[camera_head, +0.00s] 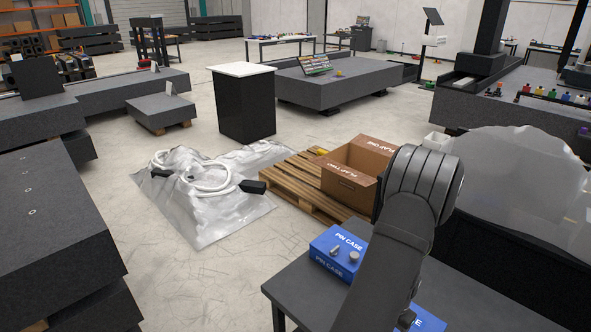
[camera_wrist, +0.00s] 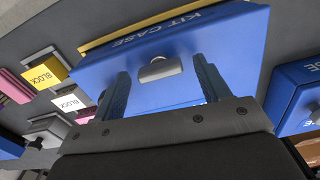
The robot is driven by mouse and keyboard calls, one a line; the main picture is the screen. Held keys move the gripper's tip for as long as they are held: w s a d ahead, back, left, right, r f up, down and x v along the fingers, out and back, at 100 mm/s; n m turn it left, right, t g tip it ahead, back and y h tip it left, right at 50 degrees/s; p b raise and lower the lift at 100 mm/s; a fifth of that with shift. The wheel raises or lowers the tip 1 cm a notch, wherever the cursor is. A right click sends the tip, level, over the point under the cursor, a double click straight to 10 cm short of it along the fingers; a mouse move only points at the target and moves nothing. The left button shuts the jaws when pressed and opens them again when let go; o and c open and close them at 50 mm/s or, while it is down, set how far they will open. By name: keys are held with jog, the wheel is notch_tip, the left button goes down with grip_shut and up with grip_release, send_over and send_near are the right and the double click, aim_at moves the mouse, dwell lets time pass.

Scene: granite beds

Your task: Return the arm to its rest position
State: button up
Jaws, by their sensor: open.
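In the wrist view my gripper (camera_wrist: 161,66) is open, its two blue-grey fingers apart. A blue case marked KIT CASE (camera_wrist: 225,50) lies beyond them, with a grey knob (camera_wrist: 160,72) showing between the fingers. Whether the fingers touch the case or how far off it is, I cannot tell. Nothing is visibly gripped. In the head view my arm crosses the lower right foreground, over a dark table (camera_head: 300,295); the gripper itself is hidden there.
A blue PIN CASE (camera_head: 322,262) with grey knobs stands on the table beside my arm. The wrist view also shows a yellow block (camera_wrist: 45,75), a white block (camera_wrist: 68,101) and another blue case (camera_wrist: 292,95). An open cardboard box (camera_head: 345,188) sits on a pallet (camera_head: 290,178) behind the table.

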notch_tip(320, 180, up, 17)
notch_tip(320, 180, down, 11)
jog(key=n, duration=0.5)
jog(key=shift+w+d+r, duration=0.15)
jog(key=shift+w+d, duration=0.1)
jog(key=shift+w, duration=0.1)
jog(key=shift+c, duration=0.2)
dwell(1.2)
